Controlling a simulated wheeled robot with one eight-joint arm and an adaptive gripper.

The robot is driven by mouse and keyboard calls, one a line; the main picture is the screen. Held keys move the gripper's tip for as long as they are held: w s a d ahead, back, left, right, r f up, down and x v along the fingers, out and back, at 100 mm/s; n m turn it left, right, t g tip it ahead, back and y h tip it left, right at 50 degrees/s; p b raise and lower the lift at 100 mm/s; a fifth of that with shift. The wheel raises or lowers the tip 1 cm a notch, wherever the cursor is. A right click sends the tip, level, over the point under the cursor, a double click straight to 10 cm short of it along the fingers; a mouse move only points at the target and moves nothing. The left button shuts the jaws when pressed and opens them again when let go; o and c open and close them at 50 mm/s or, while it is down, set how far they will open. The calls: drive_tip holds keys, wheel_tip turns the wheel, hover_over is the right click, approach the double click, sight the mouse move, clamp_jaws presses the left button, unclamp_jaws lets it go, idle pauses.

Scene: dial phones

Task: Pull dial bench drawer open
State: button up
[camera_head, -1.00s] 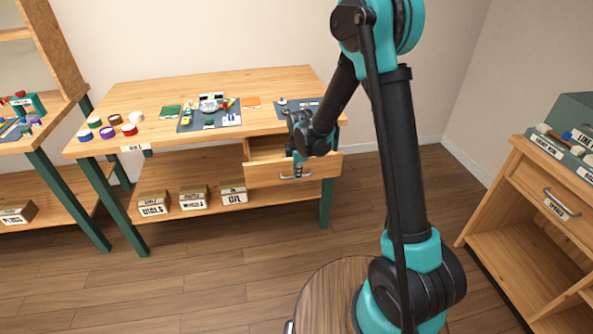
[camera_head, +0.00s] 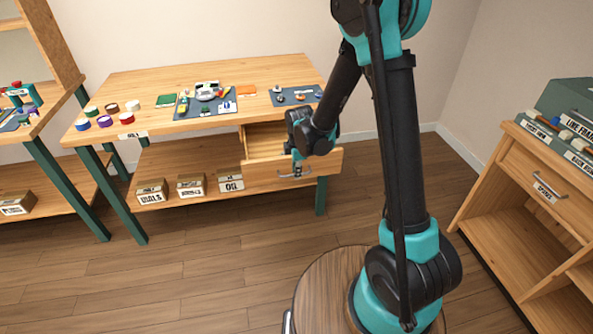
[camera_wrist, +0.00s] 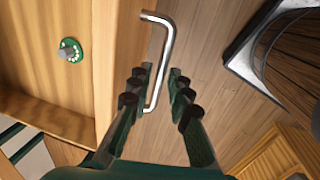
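The wooden drawer (camera_head: 265,176) of the bench (camera_head: 150,95) stands pulled out under the right part of the top, with its inside partly showing. Its silver bar handle (camera_head: 288,176) is on the front panel, and it shows clearly in the wrist view (camera_wrist: 166,45). My gripper (camera_head: 297,170) is at the handle, pointing down. In the wrist view my gripper (camera_wrist: 161,72) has its two dark fingers apart, one on each side of the bar. Narrow gaps seem to show beside the bar; firm contact cannot be made out.
A small green round piece (camera_wrist: 70,50) shows inside the drawer. Labelled boxes (camera_head: 191,186) stand on the bench's lower shelf. A wooden cabinet (camera_head: 515,190) is at the right. Bare floor (camera_head: 200,265) lies in front of the bench.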

drive_tip(key=shift+r, duration=0.1)
wheel_tip(320, 180, up, 12)
drive_tip(key=s, duration=0.2)
drive_tip(key=shift+d+f, duration=0.2)
drive_tip(key=shift+d, duration=0.15)
idle(0.5)
drive_tip(key=s+d+f+m+t, duration=0.1)
drive_tip(key=s+d+m, duration=0.8)
drive_tip(key=d+m, duration=0.1)
drive_tip(key=s+d+f+m+t, duration=0.1)
drive_tip(key=s+d+m, duration=0.8)
drive_tip(key=d+m, duration=0.2)
drive_tip(key=shift+s+d+h, duration=0.25)
drive_tip(key=shift+d+h, duration=0.05)
drive_tip(key=shift+d, duration=0.9)
drive_tip(key=shift+c, duration=0.3)
